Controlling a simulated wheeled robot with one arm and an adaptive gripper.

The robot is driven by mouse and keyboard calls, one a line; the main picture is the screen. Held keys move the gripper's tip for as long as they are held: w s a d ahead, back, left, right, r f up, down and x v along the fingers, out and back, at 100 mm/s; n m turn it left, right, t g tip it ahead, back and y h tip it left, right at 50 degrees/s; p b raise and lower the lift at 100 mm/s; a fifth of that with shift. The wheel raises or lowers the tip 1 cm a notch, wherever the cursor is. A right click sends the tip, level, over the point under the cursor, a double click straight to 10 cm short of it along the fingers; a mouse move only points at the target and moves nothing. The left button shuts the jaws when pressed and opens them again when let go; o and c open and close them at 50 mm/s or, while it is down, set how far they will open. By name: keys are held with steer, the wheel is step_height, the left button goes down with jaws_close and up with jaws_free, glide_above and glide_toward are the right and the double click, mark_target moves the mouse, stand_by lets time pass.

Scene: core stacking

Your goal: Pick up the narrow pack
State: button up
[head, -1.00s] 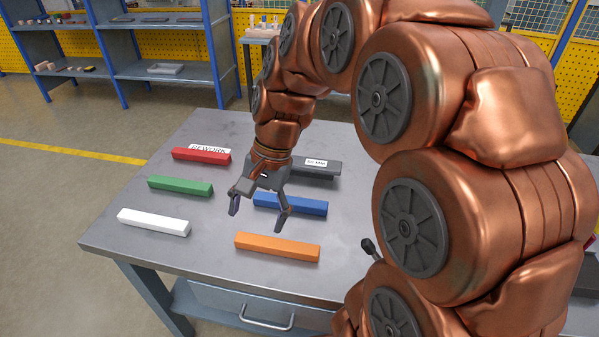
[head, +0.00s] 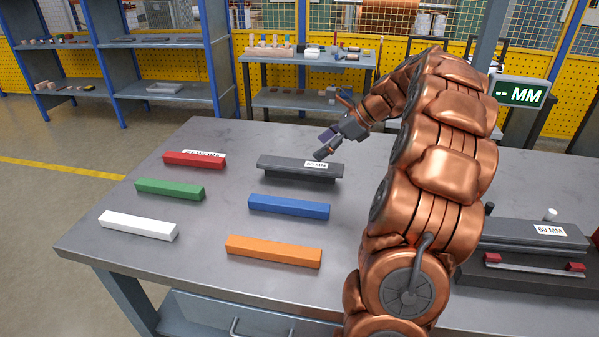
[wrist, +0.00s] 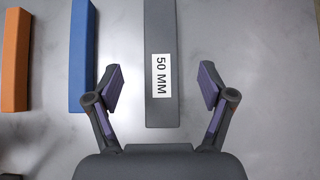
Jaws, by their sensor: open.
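A dark grey pack (head: 275,163) labelled 50 MM lies on the table behind the blue bar. A second grey pack (head: 505,231), labelled 60 MM, rests at the right; by the labels, the 50 MM one is the narrower. My gripper (head: 326,144) is open and empty over the right end of the 50 MM pack. In the wrist view the near end of the 50 MM pack (wrist: 161,28) lies between the two spread fingers, with a gap on each side. The fingers appear to be above it, not touching.
Red (head: 180,158), green (head: 170,189), white (head: 138,226), blue (head: 289,206) and orange (head: 273,252) bars lie on the grey table (head: 215,225). A display reading "-- MM" (head: 519,93) stands at the back right. My arm hides part of the table.

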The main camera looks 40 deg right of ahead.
mark_target(301, 163)
steer(key=shift+b+x, duration=0.4)
steer(key=shift+x, duration=3.5)
steer(key=shift+s+d, duration=0.1)
jaws_close()
